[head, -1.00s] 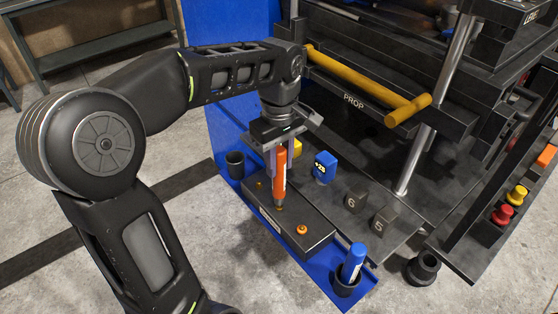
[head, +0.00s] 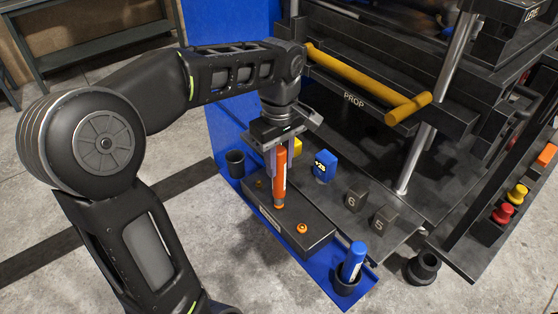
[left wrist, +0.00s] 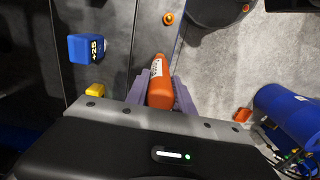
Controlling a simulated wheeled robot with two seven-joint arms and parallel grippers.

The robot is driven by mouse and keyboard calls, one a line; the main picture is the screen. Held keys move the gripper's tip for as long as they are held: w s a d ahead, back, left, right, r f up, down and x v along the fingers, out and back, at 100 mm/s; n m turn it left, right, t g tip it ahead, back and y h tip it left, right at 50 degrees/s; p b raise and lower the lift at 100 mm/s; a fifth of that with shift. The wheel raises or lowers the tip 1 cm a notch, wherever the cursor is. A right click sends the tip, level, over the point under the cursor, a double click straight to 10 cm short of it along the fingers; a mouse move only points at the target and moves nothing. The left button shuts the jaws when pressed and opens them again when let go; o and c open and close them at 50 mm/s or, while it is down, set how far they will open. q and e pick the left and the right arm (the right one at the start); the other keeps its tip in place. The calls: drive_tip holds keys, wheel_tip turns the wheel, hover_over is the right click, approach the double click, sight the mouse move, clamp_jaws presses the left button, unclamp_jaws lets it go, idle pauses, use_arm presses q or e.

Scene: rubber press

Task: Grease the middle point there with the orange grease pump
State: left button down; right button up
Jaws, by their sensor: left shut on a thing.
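The orange grease pump (head: 280,184) stands upright, nozzle down, over the dark block (head: 312,240) with the grease points. My left gripper (head: 277,158) is shut on the pump's upper body. The nozzle end is at the middle point, which it mostly hides; it appears to touch it. The right-hand grease point (head: 302,228) is an orange knob, and the left-hand one (head: 259,184) is small and brownish. In the left wrist view the pump (left wrist: 160,88) lies between the purple fingers, and one orange point (left wrist: 168,18) shows beyond it. My right gripper is not seen.
A blue pump (head: 353,262) stands in a holder at the blue tray's front corner. An empty black cup (head: 235,164) is at the left end. A blue block (head: 324,165), a partly hidden yellow piece and dark blocks numbered 6 (head: 356,200) and 5 (head: 383,219) stand behind. The yellow prop bar (head: 365,82) is behind my wrist.

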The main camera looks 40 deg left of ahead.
sight(279, 149)
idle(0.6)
use_arm(q)
drive_tip(key=shift+r+p, duration=2.8)
drive_tip(key=shift+r, duration=0.7)
